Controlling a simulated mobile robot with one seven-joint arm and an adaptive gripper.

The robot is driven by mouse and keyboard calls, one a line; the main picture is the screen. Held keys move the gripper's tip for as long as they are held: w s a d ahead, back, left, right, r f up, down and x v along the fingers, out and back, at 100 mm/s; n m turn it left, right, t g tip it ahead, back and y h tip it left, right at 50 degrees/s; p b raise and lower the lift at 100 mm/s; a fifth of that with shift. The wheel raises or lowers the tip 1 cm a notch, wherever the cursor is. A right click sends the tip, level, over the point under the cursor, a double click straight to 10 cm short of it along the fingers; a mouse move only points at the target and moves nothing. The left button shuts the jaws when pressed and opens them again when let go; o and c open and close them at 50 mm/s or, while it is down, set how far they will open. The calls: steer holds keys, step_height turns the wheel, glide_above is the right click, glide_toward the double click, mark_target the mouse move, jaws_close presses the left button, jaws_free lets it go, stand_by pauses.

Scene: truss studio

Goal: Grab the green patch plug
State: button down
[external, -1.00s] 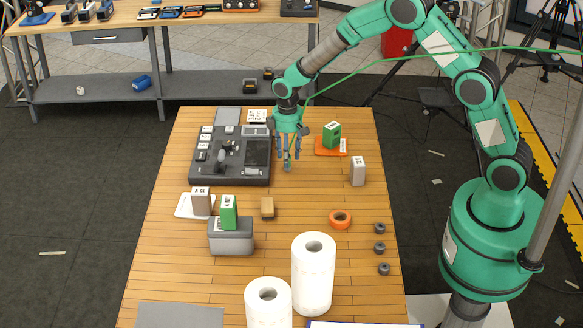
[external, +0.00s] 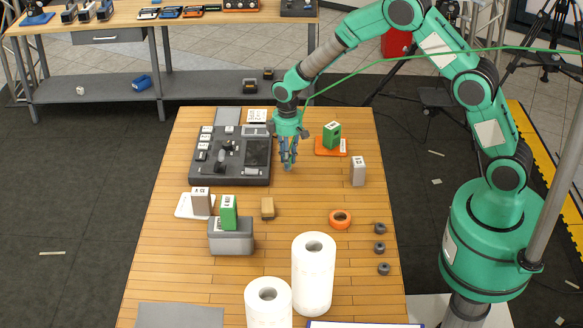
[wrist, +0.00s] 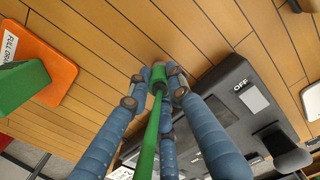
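The green patch plug (wrist: 159,73) shows in the wrist view as a small green cylinder with a dark collar, on the end of a green cable (wrist: 149,150). My gripper (wrist: 157,88) has its blue fingers drawn in around the plug, with fingertips against its sides. In the external view my gripper (external: 288,162) points down over the wooden table, just right of the dark console; the plug is mostly hidden by the fingers there. The green cable (external: 400,62) runs from the gripper up to the right.
The dark console (external: 205,178) is close on the left. A green block (external: 331,135) stands on an orange pad (external: 325,152) to the right, near a grey block (external: 358,171). A second green block (external: 229,212) is on a grey box (external: 231,246).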

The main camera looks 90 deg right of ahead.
steer(key=shift+r, duration=0.1)
stand_by(0.3)
steer(key=shift+r, duration=0.75)
step_height(320, 180, up, 2)
steer(key=shift+r, duration=0.1)
steer(key=s+a, duration=0.3)
steer(key=s, duration=0.4)
steer(key=s+a+r, duration=0.1)
steer(key=s+a, duration=0.3)
steer(key=s, duration=0.3)
steer(key=shift+s+p, duration=0.2)
steer(key=shift+p, duration=0.2)
steer(key=shift+a+r, duration=0.1)
